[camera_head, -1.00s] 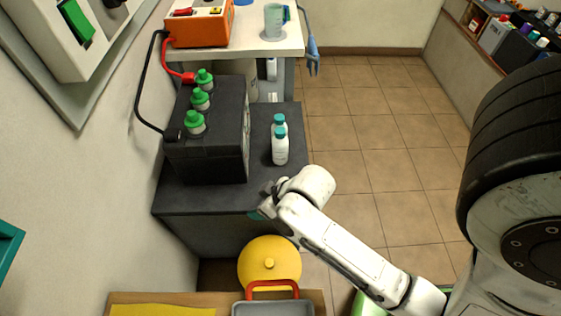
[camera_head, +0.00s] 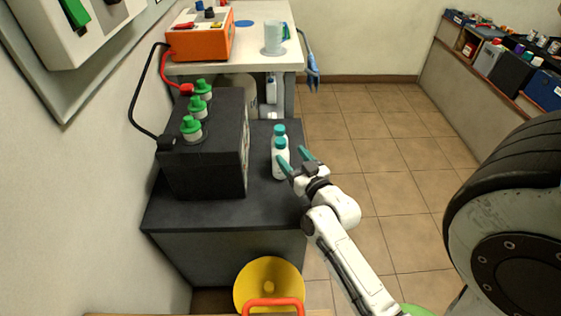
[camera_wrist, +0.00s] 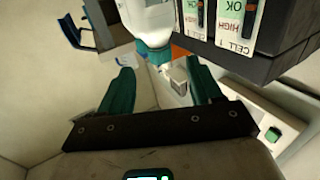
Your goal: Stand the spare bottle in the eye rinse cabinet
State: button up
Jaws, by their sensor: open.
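I cannot tell which is the spare. My gripper (camera_head: 294,160) is open at the right of the nearer bottle, its left teal finger overlapping it in the head view. In the wrist view a bottle (camera_wrist: 146,14) with a teal cap shows just beyond the open fingers (camera_wrist: 160,68), with nothing held. Whether a finger touches it is unclear. I cannot make out the eye rinse cabinet for certain.
The black battery (camera_head: 205,150) with green caps stands left of the bottles. Behind is a white table (camera_head: 262,60) with an orange charger (camera_head: 200,38) and a clear cup (camera_head: 274,38). A yellow round thing (camera_head: 262,280) is in front.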

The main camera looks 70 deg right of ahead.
aim_at(284, 147)
jog(key=shift+x, duration=3.75)
jog(key=shift+f, duration=0.15)
jog(key=shift+c, duration=0.2)
grip_shut()
